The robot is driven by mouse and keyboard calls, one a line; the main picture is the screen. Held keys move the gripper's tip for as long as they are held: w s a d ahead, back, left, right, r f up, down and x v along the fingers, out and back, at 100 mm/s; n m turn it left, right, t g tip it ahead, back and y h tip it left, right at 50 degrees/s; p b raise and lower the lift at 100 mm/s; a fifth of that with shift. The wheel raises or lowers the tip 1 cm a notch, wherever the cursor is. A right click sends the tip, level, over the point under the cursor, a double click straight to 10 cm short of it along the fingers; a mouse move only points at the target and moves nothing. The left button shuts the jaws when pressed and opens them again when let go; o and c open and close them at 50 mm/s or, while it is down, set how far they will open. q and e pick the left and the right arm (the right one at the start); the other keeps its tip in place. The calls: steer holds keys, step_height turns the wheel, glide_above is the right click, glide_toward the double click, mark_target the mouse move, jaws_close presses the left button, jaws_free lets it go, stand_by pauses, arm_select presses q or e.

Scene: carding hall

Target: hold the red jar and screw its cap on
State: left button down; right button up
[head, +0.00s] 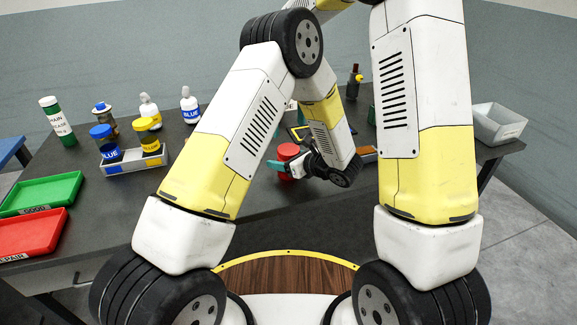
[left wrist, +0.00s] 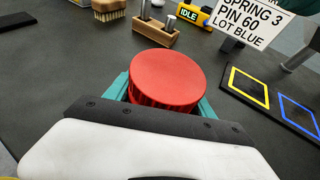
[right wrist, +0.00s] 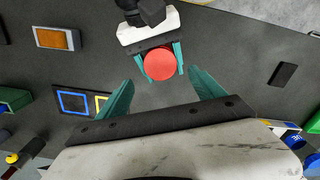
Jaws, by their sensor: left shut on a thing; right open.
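The red jar (head: 288,151) stands on the dark table near the middle, mostly hidden by my left gripper and arm. In the left wrist view its round red top with a ribbed side (left wrist: 167,77) fills the space between the teal fingers. My left gripper (head: 287,168) is shut around it. From above, the right wrist view shows the red top (right wrist: 160,63) between the left fingers. I cannot tell a separate cap from the jar or how tight it sits. My right gripper (right wrist: 161,78) is open and empty, its fingers spread above and beside the jar, apart from it.
A green tray (head: 62,179) and a red tray (head: 52,218) lie at the left. A caddy (head: 130,167) with blue and yellow jars and several bottles stand behind them. A grey bin (head: 478,128) is at the right. A sign (left wrist: 252,18) and a brush (left wrist: 108,8) stand beyond the jar.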

mark_target(288, 149)
steer(key=shift+f, duration=0.1)
steer(key=shift+f, duration=3.95)
steer(key=shift+c, duration=0.5)
steer(key=c, duration=1.1)
steer(key=o, duration=1.3)
steer(key=shift+r, duration=0.1)
steer(key=shift+r, duration=2.2)
steer(key=shift+c, duration=0.3)
